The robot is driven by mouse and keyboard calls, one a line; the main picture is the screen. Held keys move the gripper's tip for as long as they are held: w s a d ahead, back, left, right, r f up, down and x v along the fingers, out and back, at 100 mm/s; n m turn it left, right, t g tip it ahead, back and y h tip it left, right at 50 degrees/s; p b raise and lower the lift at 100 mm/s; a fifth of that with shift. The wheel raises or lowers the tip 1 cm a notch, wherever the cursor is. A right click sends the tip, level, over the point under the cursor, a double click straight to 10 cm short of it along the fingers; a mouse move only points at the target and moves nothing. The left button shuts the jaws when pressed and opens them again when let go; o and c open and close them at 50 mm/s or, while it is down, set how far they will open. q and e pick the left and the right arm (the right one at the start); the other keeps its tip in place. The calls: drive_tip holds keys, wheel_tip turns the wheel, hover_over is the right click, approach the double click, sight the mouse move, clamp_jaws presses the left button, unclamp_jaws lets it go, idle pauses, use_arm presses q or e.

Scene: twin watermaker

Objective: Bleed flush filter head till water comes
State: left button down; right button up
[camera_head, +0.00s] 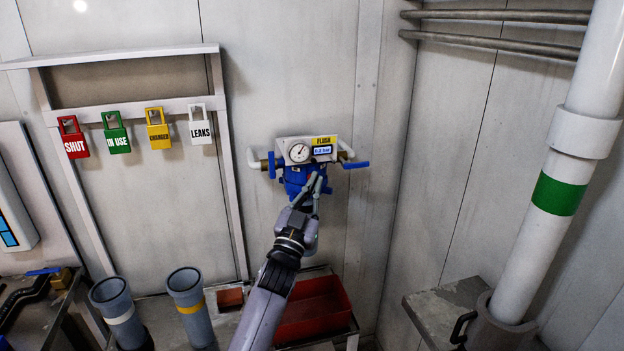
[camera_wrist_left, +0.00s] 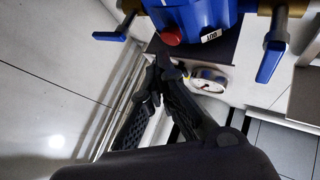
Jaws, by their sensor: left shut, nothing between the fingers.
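The flush filter head (camera_head: 296,186) is a blue housing on the back wall, under a plate marked FLUSH (camera_head: 323,141). The plate carries a round gauge (camera_head: 299,153) and a small lit display (camera_head: 322,151). Blue valve handles sit on the left (camera_head: 271,165) and right (camera_head: 356,165). My left gripper (camera_head: 317,180) is in front of the housing, its fingers shut and empty. In the left wrist view the filter head (camera_wrist_left: 200,14) fills the top, with a red knob (camera_wrist_left: 172,38) close to the fingertips (camera_wrist_left: 163,70). I cannot tell whether they touch. My arm hides the lower housing.
Red, green, yellow and white tags (camera_head: 201,124) hang on a rack at left. Below stand two grey cylinders (camera_head: 185,287). A red tray (camera_head: 318,309) lies under the filter. A white pipe with a green band (camera_head: 559,194) rises at right.

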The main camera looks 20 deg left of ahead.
use_arm(q)
drive_tip(key=shift+w+a, duration=0.1)
idle(0.7)
drive_tip(key=shift+w+a, duration=0.15)
drive_tip(key=shift+w, duration=0.1)
drive_tip(key=shift+w+a+b, duration=0.25)
drive_tip(key=shift+w+b, duration=0.05)
drive_tip(key=shift+w, duration=0.05)
idle(0.8)
drive_tip(key=shift+s, duration=0.1)
idle(1.1)
drive_tip(key=shift+s+d+p, duration=0.4)
drive_tip(key=shift+s+d, duration=0.1)
drive_tip(key=shift+s, duration=0.15)
drive_tip(key=shift+s+d+p, duration=0.5)
drive_tip(key=shift+s+d, duration=0.2)
drive_tip(key=shift+s, duration=0.35)
drive_tip(key=shift+s+d+p, duration=0.45)
drive_tip(key=shift+s+d, duration=0.25)
drive_tip(key=shift+s, duration=0.3)
drive_tip(key=shift+f, duration=0.1)
